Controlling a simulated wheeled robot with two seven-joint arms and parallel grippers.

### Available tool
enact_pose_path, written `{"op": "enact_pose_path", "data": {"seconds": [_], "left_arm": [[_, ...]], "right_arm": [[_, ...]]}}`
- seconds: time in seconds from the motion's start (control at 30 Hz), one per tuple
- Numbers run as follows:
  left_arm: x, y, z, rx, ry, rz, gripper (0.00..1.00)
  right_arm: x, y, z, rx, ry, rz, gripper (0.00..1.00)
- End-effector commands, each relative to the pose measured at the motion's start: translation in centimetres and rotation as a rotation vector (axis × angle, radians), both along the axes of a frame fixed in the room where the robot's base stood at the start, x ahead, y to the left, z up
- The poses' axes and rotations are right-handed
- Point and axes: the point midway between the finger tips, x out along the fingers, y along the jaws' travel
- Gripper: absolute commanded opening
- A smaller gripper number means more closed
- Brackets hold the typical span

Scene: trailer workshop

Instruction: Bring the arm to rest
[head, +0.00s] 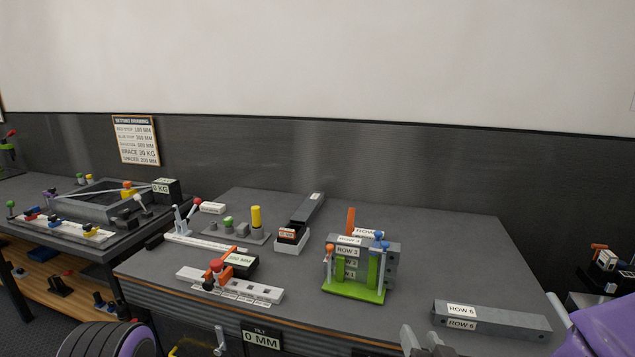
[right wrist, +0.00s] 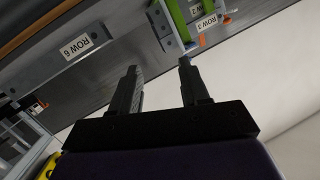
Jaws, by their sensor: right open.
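My right gripper (head: 424,343) shows at the bottom edge of the head view, in front of the workbench (head: 420,215). In the right wrist view its two dark fingers (right wrist: 160,68) stand apart with nothing between them. Beyond the fingers are the grey ROW 6 bar (right wrist: 75,53) and the green stand (right wrist: 172,20) with row labels. The gripper appears apart from both. My left gripper is not in view.
The green stand (head: 354,290) holds stacked grey pieces near the bench front. The labelled grey bar (head: 495,320) lies at the front right. A white strip (head: 265,291) with an orange clamp lies left. The bench's back right is clear.

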Motion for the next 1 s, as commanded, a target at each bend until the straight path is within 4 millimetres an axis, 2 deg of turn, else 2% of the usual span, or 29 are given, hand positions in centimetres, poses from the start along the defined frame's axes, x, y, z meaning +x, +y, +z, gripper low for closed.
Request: {"op": "enact_pose_path", "data": {"seconds": [0.03, 0.17, 0.27, 0.33, 0.37, 0.4, 0.47, 0.5, 0.6, 0.7, 0.8, 1.0], "left_arm": [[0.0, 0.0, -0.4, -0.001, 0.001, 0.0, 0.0], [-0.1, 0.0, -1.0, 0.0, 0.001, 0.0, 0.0], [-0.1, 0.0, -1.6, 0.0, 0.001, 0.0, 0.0], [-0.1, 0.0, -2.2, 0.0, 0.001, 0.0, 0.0], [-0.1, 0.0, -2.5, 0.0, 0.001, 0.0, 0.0], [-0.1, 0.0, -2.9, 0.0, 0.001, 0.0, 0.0], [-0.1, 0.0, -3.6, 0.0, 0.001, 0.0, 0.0], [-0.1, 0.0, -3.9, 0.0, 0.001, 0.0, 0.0], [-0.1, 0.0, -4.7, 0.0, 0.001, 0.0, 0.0], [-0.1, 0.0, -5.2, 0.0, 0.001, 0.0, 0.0], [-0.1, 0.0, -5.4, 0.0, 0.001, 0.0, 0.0], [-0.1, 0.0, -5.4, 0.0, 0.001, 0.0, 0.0]], "right_arm": [[-0.3, -0.6, -2.1, 0.018, 0.047, -0.018, 0.46], [-1.7, -2.2, -7.4, 0.069, 0.174, -0.076, 0.46], [-3.6, -3.7, -12.5, 0.102, 0.294, -0.131, 0.46], [-5.8, -5.0, -17.0, 0.118, 0.399, -0.18, 0.46], [-7.0, -5.6, -19.1, 0.123, 0.45, -0.205, 0.46], [-8.9, -6.4, -21.9, 0.125, 0.521, -0.238, 0.46], [-12.3, -7.7, -26.1, 0.119, 0.631, -0.288, 0.46], [-14.7, -8.6, -28.6, 0.104, 0.703, -0.316, 0.46], [-20.6, -10.3, -33.4, 0.05, 0.857, -0.361, 0.46], [-25.2, -11.2, -36.1, 0.01, 0.964, -0.378, 0.46], [-27.7, -11.2, -37.2, -0.005, 1.022, -0.379, 0.46], [-28.3, -11.2, -37.4, -0.008, 1.036, -0.379, 0.46]]}}
